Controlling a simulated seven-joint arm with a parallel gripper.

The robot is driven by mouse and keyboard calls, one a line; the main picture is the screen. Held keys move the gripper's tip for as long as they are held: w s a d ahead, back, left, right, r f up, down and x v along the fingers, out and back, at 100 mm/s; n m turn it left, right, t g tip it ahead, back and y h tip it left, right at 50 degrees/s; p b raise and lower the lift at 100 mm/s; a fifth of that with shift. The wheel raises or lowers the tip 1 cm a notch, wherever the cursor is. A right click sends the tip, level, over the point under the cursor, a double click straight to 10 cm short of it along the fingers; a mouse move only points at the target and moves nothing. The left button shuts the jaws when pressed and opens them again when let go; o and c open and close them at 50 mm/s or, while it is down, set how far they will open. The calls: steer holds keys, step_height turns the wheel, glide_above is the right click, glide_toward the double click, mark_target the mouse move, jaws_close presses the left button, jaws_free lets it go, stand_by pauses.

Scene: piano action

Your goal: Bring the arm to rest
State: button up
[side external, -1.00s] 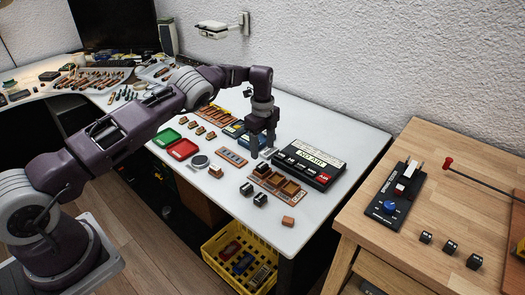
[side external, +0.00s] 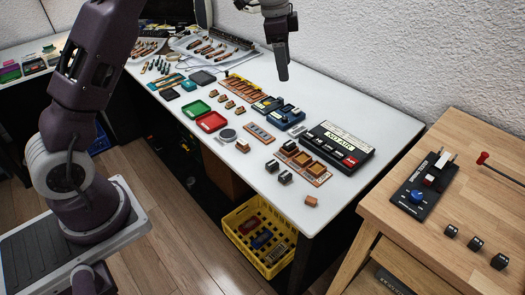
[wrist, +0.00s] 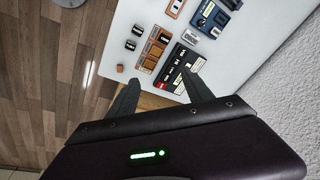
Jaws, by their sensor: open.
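My gripper (side external: 283,76) hangs in the air above the back part of the white table (side external: 395,122), pointing down. In the wrist view its two dark fingers (wrist: 160,90) are spread apart with nothing between them. The table top lies well below the fingers. My arm is raised, and part of it is outside the top of the side view.
A black box with keys (side external: 338,145) and a wooden tray of blocks (side external: 303,165) stand on the table. Red (side external: 211,121) and green (side external: 196,107) trays lie left of them. A yellow crate (side external: 258,238) is below. A wooden bench (side external: 430,235) stands right.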

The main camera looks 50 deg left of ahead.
steer(key=s+d+r+n+t, duration=0.1)
steer(key=s+d+r+n, duration=0.2)
steer(key=s+r, duration=0.5)
steer(key=s+d+r+n+t, duration=0.1)
steer(key=s+d+r+n, duration=0.2)
steer(key=s, duration=0.9)
steer(key=s+d+f+n, duration=0.1)
steer(key=s+f+n, duration=0.1)
steer(key=s, duration=0.6)
steer(key=s+d+f+n+t, duration=0.1)
steer(key=s+f, duration=0.2)
steer(key=s, duration=0.5)
steer(key=shift+s+d+n+y, duration=0.15)
steer(key=shift+s+n+y, duration=0.25)
